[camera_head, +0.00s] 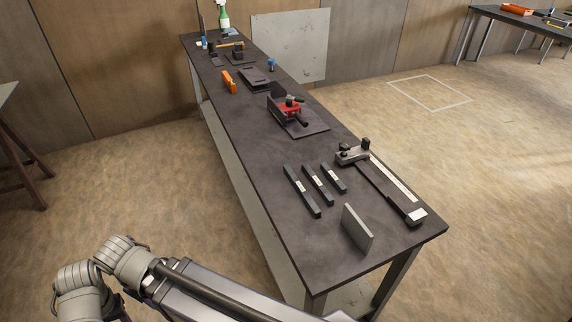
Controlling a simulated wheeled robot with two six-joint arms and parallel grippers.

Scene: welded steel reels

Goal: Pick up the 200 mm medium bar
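Three dark bars with small white labels lie side by side on the near part of a long dark workbench (262,150). The left bar (296,181) looks longest and the right bar (328,170) shortest. The middle bar (312,175) is of in-between length, which fits the medium bar; its label is too small to read. It lies flat, with narrow gaps to its neighbours. Neither of my grippers shows; only grey links of my own arm cross the bottom left of the view, well apart from the bars.
An upright grey plate (357,230) stands near the bars' front ends. A long clamp-like tool with a pale strip (392,178) lies to their right. A red fixture (288,107) sits behind. An orange block (229,81) lies farther back. The bench's left side is clear.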

